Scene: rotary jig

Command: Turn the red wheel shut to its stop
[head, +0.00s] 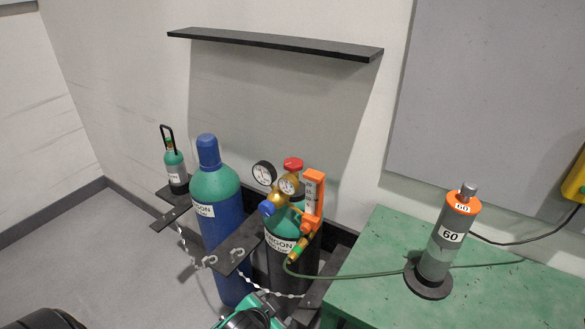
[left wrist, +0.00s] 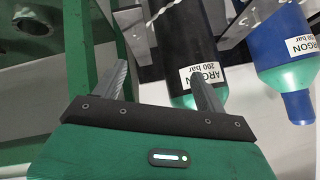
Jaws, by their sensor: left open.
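The red wheel (head: 293,163) sits on top of the brass valve of the dark argon cylinder (head: 283,262), which has a green shoulder. Two round gauges, a blue knob (head: 266,208) and an orange flowmeter (head: 313,195) are close around and below it. In the left wrist view, my left gripper (left wrist: 160,78) is open and empty, its fingers spread. The dark cylinder (left wrist: 190,35) shows upside down beyond them; the red wheel is not visible there. In the head view, the green left gripper body is at the bottom edge, below and in front of the cylinder. My right gripper is not in view.
A blue cylinder (head: 222,240) stands left of the dark one, with a small green bottle (head: 175,165) further left. Chains and dark brackets hold them. A green bench (head: 375,285) on the right carries a grey 60 cylinder (head: 442,245). A black shelf (head: 275,43) hangs above.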

